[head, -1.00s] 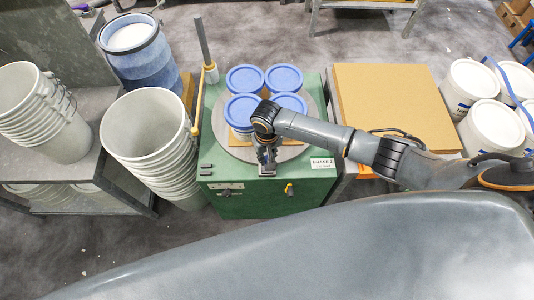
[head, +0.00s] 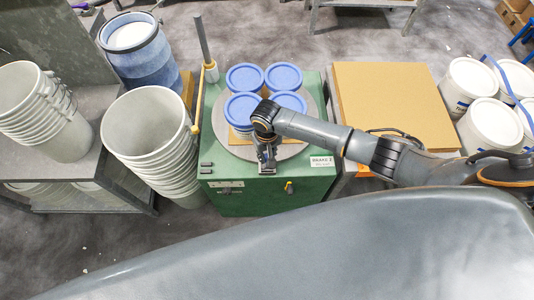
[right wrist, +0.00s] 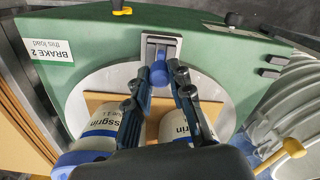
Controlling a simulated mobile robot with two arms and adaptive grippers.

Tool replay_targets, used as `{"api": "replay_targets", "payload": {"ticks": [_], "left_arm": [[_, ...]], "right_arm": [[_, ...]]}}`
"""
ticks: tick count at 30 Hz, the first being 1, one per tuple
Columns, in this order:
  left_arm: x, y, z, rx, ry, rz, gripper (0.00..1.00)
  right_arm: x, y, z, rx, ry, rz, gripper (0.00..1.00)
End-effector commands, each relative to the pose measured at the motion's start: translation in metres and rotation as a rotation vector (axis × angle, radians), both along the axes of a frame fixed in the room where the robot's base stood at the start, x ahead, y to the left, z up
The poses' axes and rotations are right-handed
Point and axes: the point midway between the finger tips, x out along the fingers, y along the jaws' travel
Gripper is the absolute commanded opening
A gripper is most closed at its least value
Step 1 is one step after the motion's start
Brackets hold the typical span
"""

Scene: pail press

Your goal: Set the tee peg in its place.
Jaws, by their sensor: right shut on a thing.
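My right gripper (head: 267,165) is at the front edge of the round plate on the green press. In the right wrist view, the right gripper (right wrist: 161,75) is shut on the tee peg (right wrist: 159,74), whose blue end shows between the fingertips. The peg is at a grey metal bracket with a slot (right wrist: 161,46) on the green top. I cannot tell how deep it sits in the slot. The peg's lower part is hidden, and in the head view the gripper covers it. My left gripper is not in view.
Several blue-lidded pails (head: 245,78) stand on the round plate (head: 302,155) just behind the gripper. A grey post (head: 203,42) and a yellow handle (head: 197,110) rise at the left. Stacked empty pails (head: 150,140) stand left; a cardboard-topped stack (head: 390,105) stands right.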

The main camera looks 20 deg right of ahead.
Motion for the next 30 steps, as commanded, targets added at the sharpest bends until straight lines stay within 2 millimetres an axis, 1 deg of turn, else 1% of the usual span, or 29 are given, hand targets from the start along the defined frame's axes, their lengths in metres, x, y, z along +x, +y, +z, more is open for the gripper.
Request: {"api": "replay_targets", "payload": {"ticks": [8, 18, 30], "left_arm": [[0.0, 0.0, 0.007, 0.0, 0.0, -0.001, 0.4], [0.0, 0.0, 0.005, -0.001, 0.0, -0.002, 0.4], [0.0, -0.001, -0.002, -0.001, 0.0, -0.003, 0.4]], "right_arm": [[0.0, 0.001, 0.001, 0.0, 0.0, 0.001, 0.0], [0.0, 0.0, -0.001, 0.0, 0.0, 0.0, 0.0], [0.0, 0.0, -0.013, 0.001, 0.0, 0.0, 0.0]]}}
